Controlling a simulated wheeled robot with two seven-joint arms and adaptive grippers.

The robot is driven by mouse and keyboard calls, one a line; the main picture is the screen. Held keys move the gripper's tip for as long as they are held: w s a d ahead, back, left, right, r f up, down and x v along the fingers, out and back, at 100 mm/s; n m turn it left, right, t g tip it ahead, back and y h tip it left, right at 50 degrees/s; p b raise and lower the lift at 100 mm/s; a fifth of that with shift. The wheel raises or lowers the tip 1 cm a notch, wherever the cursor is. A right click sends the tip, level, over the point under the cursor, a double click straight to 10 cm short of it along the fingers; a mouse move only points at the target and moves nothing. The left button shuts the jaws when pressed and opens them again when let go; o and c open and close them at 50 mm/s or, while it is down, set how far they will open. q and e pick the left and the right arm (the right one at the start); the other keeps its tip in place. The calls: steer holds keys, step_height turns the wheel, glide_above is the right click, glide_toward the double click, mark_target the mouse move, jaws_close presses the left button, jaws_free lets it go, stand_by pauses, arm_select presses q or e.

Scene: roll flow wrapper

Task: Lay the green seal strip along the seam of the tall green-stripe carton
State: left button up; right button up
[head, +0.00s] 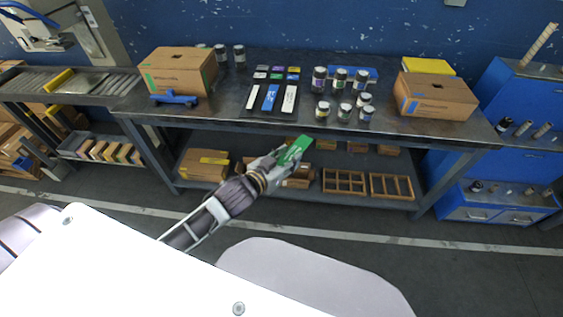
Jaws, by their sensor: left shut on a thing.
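My left gripper (283,163) is shut on the green seal strip (296,149), a flat green piece with white marks. It is held out tilted, in front of the table's front edge. A brown carton (182,68) with a small green mark stands at the table's back left. The gripper is apart from both cartons. My right gripper is not in view.
The dark table (225,108) carries a black mat with white and blue strips (271,97) and several coloured pieces. Several jars (340,80) stand right of it. A blue tool (174,98) lies before the left carton. A lower shelf holds wooden trays (344,181).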

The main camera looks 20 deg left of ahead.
arm_select(q)
steer(key=d+r+m+g+h, duration=0.3)
steer(key=d+r+m+h, duration=0.2)
steer(key=d+r, duration=0.4)
step_height(320, 180, up, 4)
steer(key=shift+s+r+h, duration=0.1)
steer(key=shift+s+h, duration=0.2)
steer(key=shift+s, duration=0.05)
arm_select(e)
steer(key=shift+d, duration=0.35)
arm_select(q)
steer(key=shift+d, duration=0.1)
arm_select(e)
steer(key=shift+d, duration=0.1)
